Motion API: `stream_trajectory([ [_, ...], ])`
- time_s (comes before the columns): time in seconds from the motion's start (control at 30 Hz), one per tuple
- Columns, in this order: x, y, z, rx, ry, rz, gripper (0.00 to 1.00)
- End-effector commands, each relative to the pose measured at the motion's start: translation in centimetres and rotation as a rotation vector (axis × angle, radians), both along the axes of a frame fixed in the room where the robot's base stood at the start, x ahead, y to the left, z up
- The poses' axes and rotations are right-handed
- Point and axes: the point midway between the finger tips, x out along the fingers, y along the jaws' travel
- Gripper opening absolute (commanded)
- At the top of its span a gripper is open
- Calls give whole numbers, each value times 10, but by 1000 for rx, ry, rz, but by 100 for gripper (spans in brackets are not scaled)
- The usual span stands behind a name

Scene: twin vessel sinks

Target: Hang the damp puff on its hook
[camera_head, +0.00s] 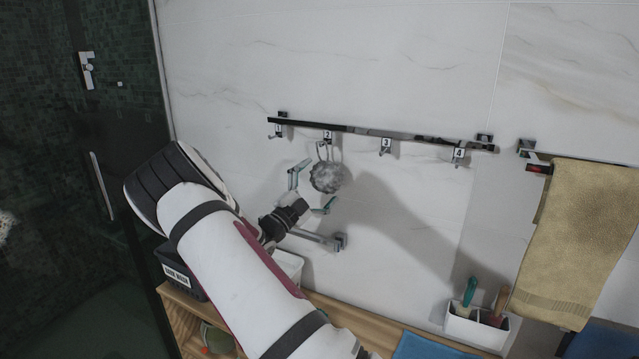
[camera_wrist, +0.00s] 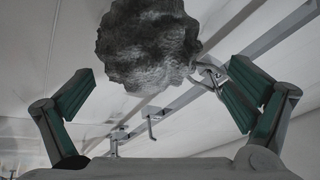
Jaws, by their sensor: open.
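The grey puff (camera_head: 327,177) hangs below the hook labelled 2 (camera_head: 328,138) on the dark wall rail (camera_head: 420,137). A pale cord loop (camera_head: 337,152) rises from the puff to that hook; exactly how it seats on the hook is too small to tell. My gripper (camera_head: 312,187) is open just left of and below the puff, fingers spread to either side of it. In the wrist view the puff (camera_wrist: 148,45) shows at the top between the open fingers, and neither finger visibly touches it.
Hooks 3 (camera_head: 386,147) and 4 (camera_head: 459,154) are empty. A yellow towel (camera_head: 585,240) hangs at the right. A short wall bar (camera_head: 325,240) is below my gripper. A dark labelled bin (camera_head: 178,275) and a white brush holder (camera_head: 470,330) stand on the wooden counter.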

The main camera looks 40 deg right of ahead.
Motion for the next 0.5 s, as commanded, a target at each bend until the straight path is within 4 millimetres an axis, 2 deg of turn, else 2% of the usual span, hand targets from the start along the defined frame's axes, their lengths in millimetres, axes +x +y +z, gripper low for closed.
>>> stream_trajectory([
  [0.17,0,4,-2,0,0,1,98],
  [0.27,0,14,-6,1,1,2,98],
  [0.5,-4,57,-23,1,4,4,98],
])
